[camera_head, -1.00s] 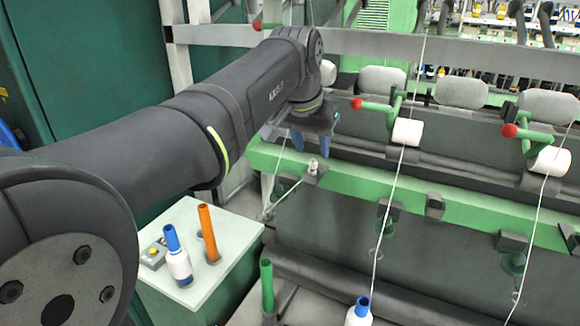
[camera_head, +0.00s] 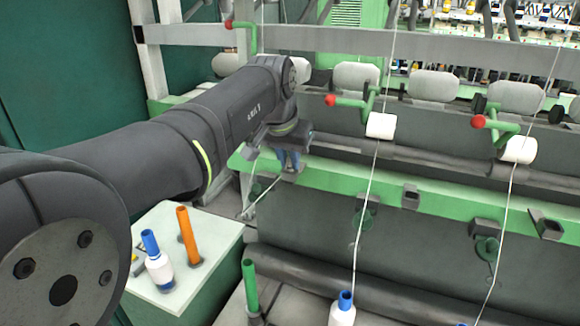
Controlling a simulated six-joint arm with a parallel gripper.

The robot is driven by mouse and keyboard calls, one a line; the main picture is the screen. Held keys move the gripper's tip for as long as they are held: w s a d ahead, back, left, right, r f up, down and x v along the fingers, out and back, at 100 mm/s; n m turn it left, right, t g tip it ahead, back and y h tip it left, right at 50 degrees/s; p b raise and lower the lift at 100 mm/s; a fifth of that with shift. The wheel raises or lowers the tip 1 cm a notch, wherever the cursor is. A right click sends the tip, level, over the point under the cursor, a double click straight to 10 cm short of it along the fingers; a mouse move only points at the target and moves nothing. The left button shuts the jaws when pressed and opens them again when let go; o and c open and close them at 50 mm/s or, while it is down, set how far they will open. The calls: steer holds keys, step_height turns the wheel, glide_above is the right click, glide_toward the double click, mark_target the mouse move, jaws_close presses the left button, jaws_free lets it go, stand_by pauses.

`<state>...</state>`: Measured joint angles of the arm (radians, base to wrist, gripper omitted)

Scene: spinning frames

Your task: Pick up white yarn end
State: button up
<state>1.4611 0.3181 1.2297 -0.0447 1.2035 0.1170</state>
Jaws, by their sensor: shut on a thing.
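My gripper (camera_head: 289,162) has blue fingers and points down at the left end of the green rail. The fingers are together around the small fitting there and shut on the white yarn end, which they mostly hide. A thin white yarn (camera_head: 262,196) runs from below the fingers down and left to the rail's lower left side. Another short length of yarn shows left of the gripper.
The green rail (camera_head: 335,185) runs right with dark brackets. A pale table (camera_head: 215,252) holds a blue-tipped bobbin (camera_head: 157,262) and an orange tube (camera_head: 187,236). A green tube (camera_head: 250,286) stands in front.

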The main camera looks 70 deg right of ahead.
steer(key=shift+r, duration=0.45)
steer(key=r, duration=0.2)
steer(key=s+r, duration=0.1)
steer(key=r, duration=0.1)
steer(key=shift+a, duration=0.15)
steer(key=s+a+r, duration=0.4)
steer(key=s+r, duration=0.2)
steer(key=s, duration=0.3)
steer(key=w+f+n+t+y, duration=0.1)
steer(key=w+f+n, duration=0.15)
steer(key=f, duration=0.55)
steer(key=w+d+f+n+t, duration=0.1)
steer(key=f+n, duration=0.3)
steer(key=f, duration=0.5)
steer(key=w+f+n+t+y, duration=0.1)
steer(key=w+f+n, duration=0.15)
steer(key=f, duration=0.55)
steer(key=shift+w+a+f+n+t+y, duration=0.4)
steer(key=shift+a+f+n, duration=1.2)
steer(key=shift+f, duration=3.15)
steer(key=shift+w+a+f+n+t+y, duration=0.15)
steer(key=shift+w+a+f+n+y, duration=0.95)
steer(key=shift+f, duration=3.65)
steer(key=shift+w+a+f+n+t+h, duration=0.25)
steer(key=shift+a+f+n, duration=1.85)
steer(key=shift+f, duration=2.65)
